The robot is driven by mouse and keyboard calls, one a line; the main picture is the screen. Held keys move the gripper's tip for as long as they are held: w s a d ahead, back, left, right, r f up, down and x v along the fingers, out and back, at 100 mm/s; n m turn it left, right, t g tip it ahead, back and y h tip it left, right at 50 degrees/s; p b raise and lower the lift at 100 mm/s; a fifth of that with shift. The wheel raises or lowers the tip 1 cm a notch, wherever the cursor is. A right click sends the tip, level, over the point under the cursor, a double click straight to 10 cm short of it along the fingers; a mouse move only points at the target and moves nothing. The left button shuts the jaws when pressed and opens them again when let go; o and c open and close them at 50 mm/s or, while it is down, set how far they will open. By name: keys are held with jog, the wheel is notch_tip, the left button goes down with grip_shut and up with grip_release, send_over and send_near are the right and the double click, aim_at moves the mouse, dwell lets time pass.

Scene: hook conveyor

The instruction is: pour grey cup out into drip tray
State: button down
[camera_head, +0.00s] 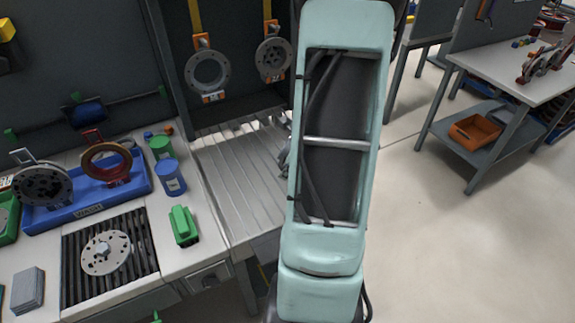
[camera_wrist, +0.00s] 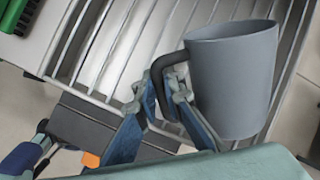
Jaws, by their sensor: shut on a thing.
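The grey cup (camera_wrist: 236,80) is in the wrist view, right of centre, with its dark handle (camera_wrist: 175,68) toward the left. My gripper (camera_wrist: 166,84) is shut on this handle. The cup leans slightly in the picture; its inside and any contents are hidden. Behind and below it is the drip tray (camera_wrist: 135,45), a pale metal surface with ribs. In the head view the drip tray (camera_head: 235,180) lies between the workbench and my arm. There my arm covers the cup and most of my gripper.
On the left bench (camera_head: 190,255) are a blue wash tray (camera_head: 60,218), a black grate (camera_head: 75,265) with a disc, a blue canister (camera_head: 171,178) and a green object (camera_head: 184,226). Discs hang on hooks (camera_head: 208,70) behind the tray. Open floor (camera_head: 430,250) lies right.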

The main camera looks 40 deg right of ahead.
jog(key=shift+w+a+g+h+p, duration=0.15)
jog(key=shift+g+p, duration=0.3)
jog(key=shift+p, duration=0.85)
jog(key=shift+w+d+g+h+p, duration=0.1)
jog(key=shift+g+h+p, duration=0.25)
jog(key=shift+p, duration=0.95)
jog(key=shift+a+r+g+p, duration=0.1)
jog(key=shift+g+p, duration=0.2)
jog(key=shift+p, duration=0.25)
jog(key=shift+w+a+r+g+p, duration=0.15)
jog(key=shift+g+p, duration=0.25)
jog(key=shift+p, duration=0.5)
jog(key=shift+w+f+n+h, duration=0.15)
jog(key=shift+f+n+h, duration=0.1)
jog(key=shift+n+h, duration=0.05)
jog(key=shift+w+g+b, duration=0.1)
jog(key=shift+g+b, duration=0.2)
jog(key=shift+b, duration=0.1)
jog(key=shift+r, duration=0.1)
jog(key=shift+w+r+g+h, duration=0.15)
jog(key=shift+r+g+h, duration=0.15)
jog(key=shift+g, duration=0.1)
jog(key=shift+w+a+r+g+h, duration=0.2)
jog(key=shift+g+h, duration=0.1)
jog(key=shift+g, duration=0.1)
jog(key=shift+r, duration=0.1)
dwell(2.3)
